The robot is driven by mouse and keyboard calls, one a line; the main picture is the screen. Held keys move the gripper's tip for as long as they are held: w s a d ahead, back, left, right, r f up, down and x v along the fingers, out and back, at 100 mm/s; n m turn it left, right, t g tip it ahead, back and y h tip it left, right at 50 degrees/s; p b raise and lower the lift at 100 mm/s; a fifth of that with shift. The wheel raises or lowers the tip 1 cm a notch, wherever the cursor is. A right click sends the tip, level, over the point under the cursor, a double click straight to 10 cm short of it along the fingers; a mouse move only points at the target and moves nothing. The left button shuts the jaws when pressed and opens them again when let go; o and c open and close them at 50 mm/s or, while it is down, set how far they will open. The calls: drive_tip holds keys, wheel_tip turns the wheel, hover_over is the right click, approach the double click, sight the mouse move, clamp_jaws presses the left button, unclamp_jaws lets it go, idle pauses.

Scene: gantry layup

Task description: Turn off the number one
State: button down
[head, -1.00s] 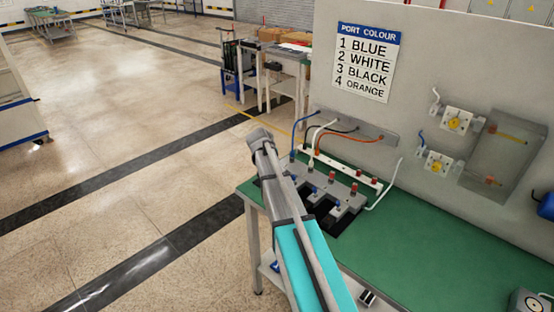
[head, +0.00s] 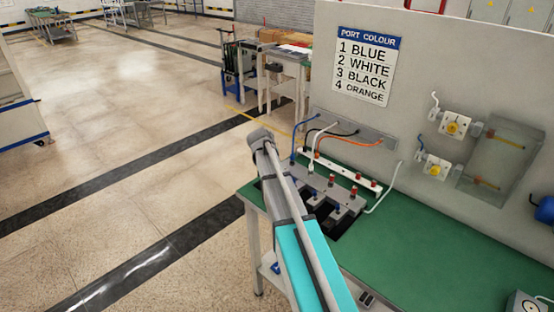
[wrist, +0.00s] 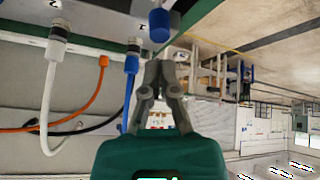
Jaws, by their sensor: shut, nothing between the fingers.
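The wall sign (head: 364,65) reads 1 blue, 2 white, 3 black, 4 orange. In the head view a blue cable (head: 294,143) runs from the wall panel down to the bench. A grey block (head: 338,193) with blue and red knobs lies there, partly hidden by my arm. In the wrist view my gripper (wrist: 160,64) is shut and empty. Its tips are just below a blue cylindrical knob (wrist: 159,25) in the picture; I cannot tell if they touch. The blue cable's plug (wrist: 132,62) is just left of the fingers. My gripper is hidden in the head view.
White (wrist: 46,110), orange (wrist: 92,92) and black (wrist: 75,130) cables hang left of my gripper in the wrist view. A white strip with red caps (head: 318,159) lies behind the block. Two yellow knobs (head: 452,128) (head: 437,169) are on the wall.

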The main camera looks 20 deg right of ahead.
wheel_tip(320, 180, up, 9)
drive_tip(key=s+a+p, duration=0.1)
drive_tip(key=a+p, duration=0.1)
drive_tip(key=p, duration=0.6)
drive_tip(key=shift+a+p, duration=0.4)
idle(0.4)
drive_tip(key=s+a+f+n+g+y, duration=0.1)
drive_tip(key=s+a+n+y, duration=0.1)
drive_tip(key=s+a, duration=0.3)
drive_tip(key=s+a+f+n+g+y, duration=0.1)
drive_tip(key=s+a+n, duration=0.2)
drive_tip(key=s, duration=1.1)
drive_tip(key=s+a+f+n+g+y, duration=0.1)
drive_tip(key=s+a+n+g+y, duration=0.1)
drive_tip(key=s+a, duration=0.7)
drive_tip(key=shift+s+a+f+n+y, duration=0.2)
drive_tip(key=shift+s+f+n+y, duration=0.1)
drive_tip(key=shift+s+n, duration=0.2)
